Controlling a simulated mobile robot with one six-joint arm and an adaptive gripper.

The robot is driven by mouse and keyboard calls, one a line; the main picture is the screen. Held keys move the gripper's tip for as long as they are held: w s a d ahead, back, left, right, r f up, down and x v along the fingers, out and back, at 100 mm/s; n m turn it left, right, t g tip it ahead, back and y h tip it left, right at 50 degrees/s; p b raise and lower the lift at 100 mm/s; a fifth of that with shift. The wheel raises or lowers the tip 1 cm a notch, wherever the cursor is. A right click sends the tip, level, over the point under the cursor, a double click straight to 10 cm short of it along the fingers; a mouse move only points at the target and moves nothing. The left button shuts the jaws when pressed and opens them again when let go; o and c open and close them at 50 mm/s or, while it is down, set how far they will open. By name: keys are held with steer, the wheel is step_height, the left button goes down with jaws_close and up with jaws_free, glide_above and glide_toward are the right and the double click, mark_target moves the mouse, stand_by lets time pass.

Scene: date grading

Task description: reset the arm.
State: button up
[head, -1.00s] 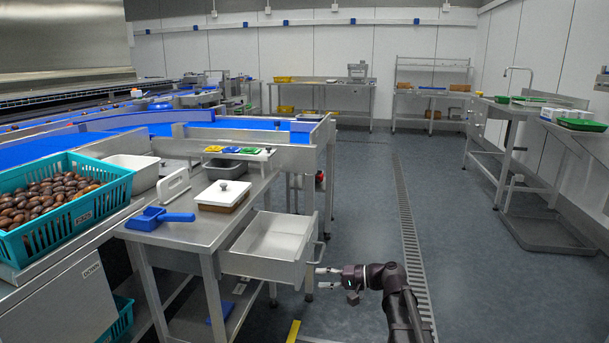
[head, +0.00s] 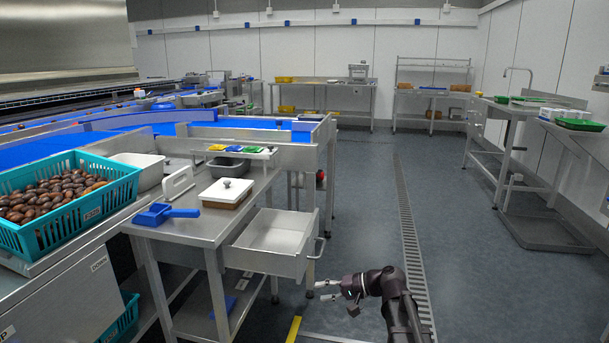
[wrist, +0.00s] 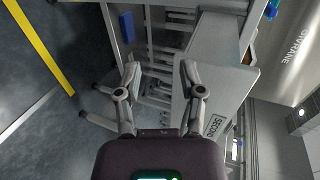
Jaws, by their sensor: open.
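My gripper (head: 328,290) is at the lower middle of the head view, in front of and below the pulled-out drawer (head: 272,262) of the steel table. Its two fingers are spread apart and nothing is between them. In the wrist view my gripper (wrist: 160,80) is also open and empty, with a steel front panel marked "SECOND" (wrist: 218,85) beside the right finger. The fingers look apart from the drawer in the head view; in the wrist view I cannot tell the exact gap.
On the steel table (head: 205,228) are a blue scoop (head: 165,213) and a white-lidded container (head: 227,191). A teal crate (head: 75,225) of dates stands left. A yellow floor strip (head: 294,329) lies near the drawer. The aisle floor (head: 370,200) is clear.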

steer(key=s+d+f+n+g+h+p, duration=0.1)
steer(key=s+d+f+h+p, duration=0.1)
steer(key=s+d+f+h, duration=0.35)
steer(key=s+d+f+n+g+h+p, duration=0.1)
steer(key=s+d+f+g+h, duration=0.15)
steer(key=s+d+h, duration=0.5)
step_height(320, 180, up, 37)
steer(key=s+a+p, duration=0.1)
steer(key=s+p, duration=0.1)
steer(key=p, duration=3.5)
steer(key=shift+s+a+f+t, duration=0.2)
steer(key=shift+s+a+t, duration=0.15)
steer(key=shift+s, duration=0.05)
